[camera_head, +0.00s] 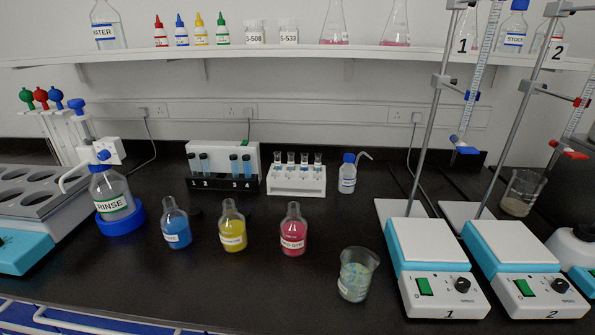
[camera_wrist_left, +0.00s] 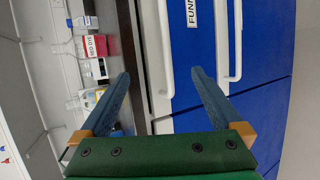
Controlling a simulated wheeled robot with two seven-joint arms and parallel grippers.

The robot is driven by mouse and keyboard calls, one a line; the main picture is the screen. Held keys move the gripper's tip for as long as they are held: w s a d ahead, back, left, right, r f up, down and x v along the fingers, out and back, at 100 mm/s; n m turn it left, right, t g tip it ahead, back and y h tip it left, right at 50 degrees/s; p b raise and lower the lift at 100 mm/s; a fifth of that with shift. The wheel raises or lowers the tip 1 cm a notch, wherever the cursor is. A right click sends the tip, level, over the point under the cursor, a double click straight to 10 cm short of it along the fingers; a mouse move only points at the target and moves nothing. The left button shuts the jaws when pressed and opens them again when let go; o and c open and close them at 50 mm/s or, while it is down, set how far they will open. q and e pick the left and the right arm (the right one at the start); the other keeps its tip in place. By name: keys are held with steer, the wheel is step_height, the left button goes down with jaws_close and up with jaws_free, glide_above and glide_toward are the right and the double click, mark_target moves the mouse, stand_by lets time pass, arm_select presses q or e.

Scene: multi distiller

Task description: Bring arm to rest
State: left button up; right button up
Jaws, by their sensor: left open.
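My left gripper (camera_wrist_left: 160,73) shows in the left wrist view with its two blue-grey fingers spread wide. Nothing is between the fingertips. Beyond them are the bench's front edge and blue cabinet fronts (camera_wrist_left: 190,60), seen turned sideways. Neither arm shows in the head view, and my right gripper is in no view.
The black bench (camera_head: 280,285) holds a blue dye bottle (camera_head: 176,225), a yellow one (camera_head: 232,228), a red one (camera_head: 292,232), a beaker (camera_head: 356,275) and two stirrers (camera_head: 435,262) with burette stands. White cabinet handles (camera_wrist_left: 234,40) stick out near the left gripper.

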arm_select(q)
steer(key=s+a+f+m+g+y, duration=0.5)
steer(key=s+f+m+g, duration=0.4)
steer(key=m, duration=0.7)
steer(key=s+f, duration=0.4)
steer(key=f, duration=1.1)
steer(key=s+a+f+g+y+p, duration=0.1)
steer(key=s+f, duration=0.8)
steer(key=s, duration=0.2)
steer(key=shift+a+m, duration=0.25)
steer(key=shift+m, duration=0.15)
